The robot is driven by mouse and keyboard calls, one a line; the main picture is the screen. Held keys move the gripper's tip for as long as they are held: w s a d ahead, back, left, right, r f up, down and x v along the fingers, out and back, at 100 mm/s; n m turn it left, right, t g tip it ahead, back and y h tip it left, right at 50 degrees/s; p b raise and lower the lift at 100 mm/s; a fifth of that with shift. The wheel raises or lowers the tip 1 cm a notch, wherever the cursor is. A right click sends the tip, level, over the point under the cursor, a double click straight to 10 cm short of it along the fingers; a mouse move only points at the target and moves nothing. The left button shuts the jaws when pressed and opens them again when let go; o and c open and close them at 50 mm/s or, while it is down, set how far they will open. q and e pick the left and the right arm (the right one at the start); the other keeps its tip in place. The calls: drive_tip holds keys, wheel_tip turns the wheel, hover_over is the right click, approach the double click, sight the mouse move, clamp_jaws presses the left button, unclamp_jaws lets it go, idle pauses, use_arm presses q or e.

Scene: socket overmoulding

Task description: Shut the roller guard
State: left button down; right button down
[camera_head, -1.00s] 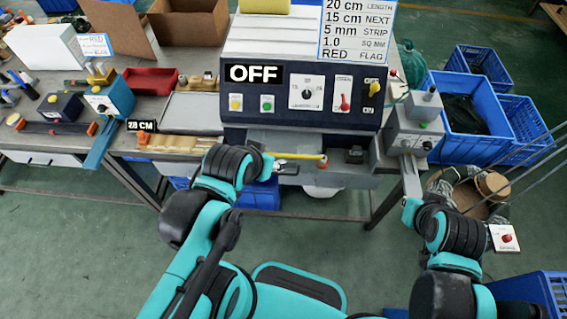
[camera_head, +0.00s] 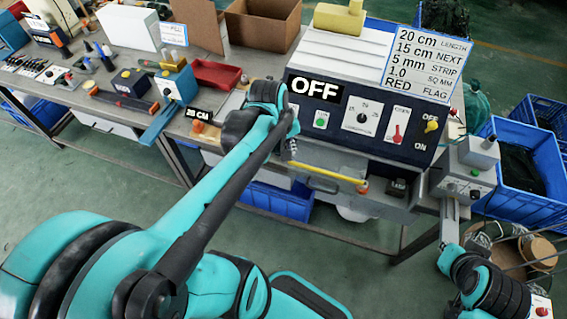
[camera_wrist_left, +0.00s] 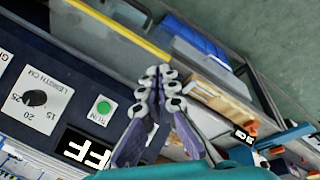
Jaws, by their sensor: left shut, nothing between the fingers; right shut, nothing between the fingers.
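The machine (camera_head: 345,130) has a dark front panel with an OFF display. A yellow bar (camera_head: 328,173) runs along the open-looking front below the panel, with a red-orange end at its right; I take it as the roller guard's edge. It also shows in the left wrist view (camera_wrist_left: 118,28). My left gripper (camera_wrist_left: 160,76) is shut and empty, with its tips apart from the bar in that view. In the head view my left wrist mostly hides it, near the bar's left end. My right gripper (camera_head: 449,214) is shut and empty below the grey control box (camera_head: 472,168).
A yellow block (camera_head: 340,18) lies on the machine's top. A red tray (camera_head: 215,74), a teal device (camera_head: 177,83) and a 28 CM display (camera_head: 199,115) stand on the bench to the left. Blue crates (camera_head: 520,170) stand on the floor at right.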

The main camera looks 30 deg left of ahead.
sight(335, 180)
use_arm(q)
drive_tip(key=w+a+f+n+g+h+p, duration=0.1)
drive_tip(key=a+f+n, duration=0.2)
drive_tip(key=a+n, duration=0.2)
drive_tip(key=a+f+n+g+h, duration=0.1)
drive_tip(key=a+f+n, duration=0.1)
drive_tip(key=a+n, duration=0.25)
drive_tip(key=w+d+f+b, duration=0.1)
drive_tip(key=d+f+b, duration=0.3)
drive_tip(key=f, duration=0.6)
drive_tip(key=shift+w+d, duration=0.3)
drive_tip(key=shift+d, duration=0.45)
drive_tip(key=shift+g, duration=0.3)
drive_tip(key=w+d, duration=0.1)
drive_tip(key=d, duration=0.4)
drive_tip(key=w+d, duration=0.2)
drive_tip(key=d, duration=0.4)
drive_tip(key=w+d+b, duration=0.1)
drive_tip(key=d, duration=0.5)
drive_tip(key=shift+w, duration=0.25)
drive_tip(key=shift+d, duration=0.1)
